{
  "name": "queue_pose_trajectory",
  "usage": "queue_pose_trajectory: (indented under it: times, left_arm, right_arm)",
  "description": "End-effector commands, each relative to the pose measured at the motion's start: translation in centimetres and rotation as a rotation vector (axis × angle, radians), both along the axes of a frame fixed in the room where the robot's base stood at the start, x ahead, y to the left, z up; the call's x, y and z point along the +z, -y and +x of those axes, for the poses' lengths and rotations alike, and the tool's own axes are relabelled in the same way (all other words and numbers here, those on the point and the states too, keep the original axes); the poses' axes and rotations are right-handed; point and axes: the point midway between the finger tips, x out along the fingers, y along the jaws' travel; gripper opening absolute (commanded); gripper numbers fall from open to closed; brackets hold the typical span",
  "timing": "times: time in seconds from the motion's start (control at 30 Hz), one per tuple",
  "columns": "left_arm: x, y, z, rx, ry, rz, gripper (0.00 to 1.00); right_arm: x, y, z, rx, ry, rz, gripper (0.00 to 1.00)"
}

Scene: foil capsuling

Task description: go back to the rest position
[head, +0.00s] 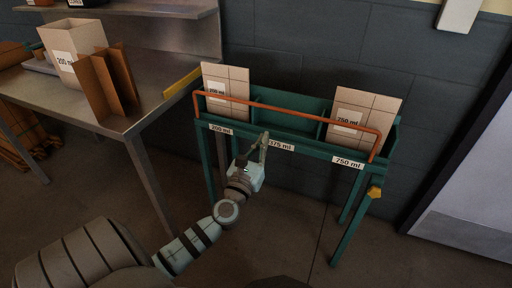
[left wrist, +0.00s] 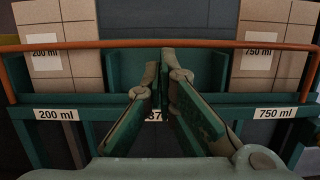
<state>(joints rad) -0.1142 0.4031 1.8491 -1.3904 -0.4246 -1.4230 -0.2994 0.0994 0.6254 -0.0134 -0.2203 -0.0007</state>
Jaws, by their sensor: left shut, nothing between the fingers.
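My left gripper (head: 264,142) is in front of the green rack (head: 208,140), at the middle compartment labelled 375 ml. In the left wrist view the gripper (left wrist: 160,75) points at the rack, with its fingertips close together around the height of the orange rail (left wrist: 110,44). It is shut and holds nothing. Part of the 375 ml label (head: 281,146) is hidden behind the fingers. My right gripper does not show in either view.
A carton labelled 200 ml (head: 238,88) stands in the rack's left compartment and a 750 ml carton (head: 373,105) in the right one. The middle compartment looks empty. A steel table (head: 150,112) at left bears a beige carton (head: 82,38) and brown folded cardboard (head: 112,85).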

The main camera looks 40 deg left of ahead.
Motion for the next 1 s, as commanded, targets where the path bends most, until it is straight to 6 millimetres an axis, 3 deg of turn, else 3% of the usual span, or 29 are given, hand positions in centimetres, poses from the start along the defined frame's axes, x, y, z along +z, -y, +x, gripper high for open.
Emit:
queue_pose_trajectory:
  times: [0.1,0.2,0.43,0.53,0.57,0.67,0.7,0.77,0.8,0.87,0.9,1.0]
  left_arm:
    - [-0.6,0.5,-2.1,0.002,-0.002,0.000,0.00]
    - [-0.7,0.7,-2.8,0.004,-0.001,0.001,0.00]
    - [-0.7,0.8,-2.8,-0.001,0.003,-0.012,0.00]
    - [-1.3,1.0,-2.6,-0.049,0.033,-0.181,0.00]
    - [-3.0,0.6,-2.4,-0.067,0.025,-0.308,0.00]
    - [-11.3,-1.0,-2.6,-0.045,-0.042,-0.754,0.00]
    - [-15.5,-1.6,-3.4,0.002,-0.066,-0.952,0.00]
    - [-22.1,-2.1,-5.5,0.107,-0.087,-1.254,0.00]
    - [-26.2,-2.2,-7.4,0.199,-0.085,-1.444,0.00]
    - [-32.2,-1.9,-11.0,0.364,-0.058,-1.704,0.00]
    - [-35.7,-1.4,-13.7,0.487,-0.024,-1.858,0.00]
    - [-42.9,0.3,-21.0,0.815,0.105,-2.148,0.00]
  right_arm:
    - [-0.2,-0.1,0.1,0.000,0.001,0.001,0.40]
    - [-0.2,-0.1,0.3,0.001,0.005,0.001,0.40]
    - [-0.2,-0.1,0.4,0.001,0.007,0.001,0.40]
    - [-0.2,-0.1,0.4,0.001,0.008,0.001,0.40]
    - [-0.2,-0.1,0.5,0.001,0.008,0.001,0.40]
    - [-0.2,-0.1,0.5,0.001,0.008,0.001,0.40]
    - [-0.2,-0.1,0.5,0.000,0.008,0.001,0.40]
    - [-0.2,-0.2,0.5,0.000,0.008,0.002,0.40]
    - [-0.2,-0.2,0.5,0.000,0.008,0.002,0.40]
    - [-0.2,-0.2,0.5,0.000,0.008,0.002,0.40]
    - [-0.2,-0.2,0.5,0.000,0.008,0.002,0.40]
    - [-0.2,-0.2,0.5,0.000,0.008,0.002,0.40]
